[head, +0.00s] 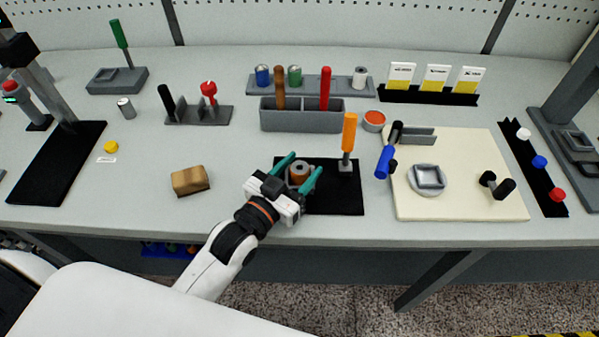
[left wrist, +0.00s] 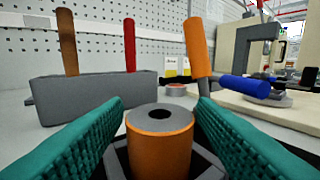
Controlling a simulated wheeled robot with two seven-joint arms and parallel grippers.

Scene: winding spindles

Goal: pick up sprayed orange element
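The sprayed orange element (head: 299,172) is a short orange cylinder with a grey top and a dark centre hole. It stands upright in a dark grey holder on the black mat (head: 335,203). In the left wrist view the orange element (left wrist: 160,142) is between the two teal fingers. My right gripper is not in view.
An orange-handled tool (head: 349,135) stands upright just right of the element. Behind is a grey bin (head: 302,120) with brown and red handles. A wooden block (head: 190,180) lies left. A cream board (head: 455,200) with a blue-handled tool (head: 386,160) is right.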

